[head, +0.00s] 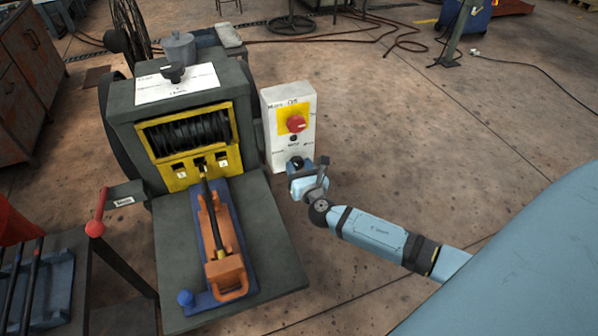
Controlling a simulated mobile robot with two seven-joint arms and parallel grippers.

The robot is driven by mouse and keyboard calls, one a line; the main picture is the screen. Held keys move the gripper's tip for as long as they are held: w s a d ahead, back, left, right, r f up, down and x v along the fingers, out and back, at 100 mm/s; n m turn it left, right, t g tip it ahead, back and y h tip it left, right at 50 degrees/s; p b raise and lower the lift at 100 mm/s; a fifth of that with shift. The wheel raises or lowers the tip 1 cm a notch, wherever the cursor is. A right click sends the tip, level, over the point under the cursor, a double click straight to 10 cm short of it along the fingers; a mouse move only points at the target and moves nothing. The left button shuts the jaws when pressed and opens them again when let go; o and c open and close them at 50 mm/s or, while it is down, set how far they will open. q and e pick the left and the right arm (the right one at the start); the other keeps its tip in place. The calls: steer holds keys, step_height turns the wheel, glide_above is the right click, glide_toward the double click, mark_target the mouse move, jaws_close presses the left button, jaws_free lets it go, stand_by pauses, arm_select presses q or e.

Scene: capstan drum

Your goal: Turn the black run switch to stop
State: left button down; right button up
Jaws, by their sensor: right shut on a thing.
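The black run switch (297,161) shows as a small dark knob low on the front of the white control box (277,150), right of the drum machine. My right gripper (299,168) reaches in from the lower right and is shut on this switch. The gripper covers much of the switch, so I cannot tell which way it points. A red knob (295,123) on a yellow plate sits higher on the same box. My left gripper is not in view.
The dark machine (240,90) holds a black wound drum (188,131) behind a yellow frame. An orange clamp (229,275) lies on its front plate. A red-knobbed lever (95,228) sticks out at left. Open concrete floor lies to the right.

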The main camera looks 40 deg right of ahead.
steer(key=m+b, duration=0.2)
steer(key=shift+f+m, duration=0.2)
steer(key=shift+m, duration=0.1)
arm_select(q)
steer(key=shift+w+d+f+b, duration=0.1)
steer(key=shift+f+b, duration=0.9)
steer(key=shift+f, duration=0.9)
arm_select(e)
steer(key=shift+d+r+m, duration=0.1)
steer(key=shift+m, duration=1.5)
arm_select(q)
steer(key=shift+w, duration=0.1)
arm_select(e)
steer(key=shift+r, duration=0.1)
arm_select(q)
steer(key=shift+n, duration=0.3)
arm_select(e)
steer(key=o, duration=0.9)
arm_select(q)
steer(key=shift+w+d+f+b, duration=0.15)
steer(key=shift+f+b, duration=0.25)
steer(key=shift+b, duration=0.4)
arm_select(e)
steer(key=v, duration=1.4)
steer(key=shift+w, duration=0.1)
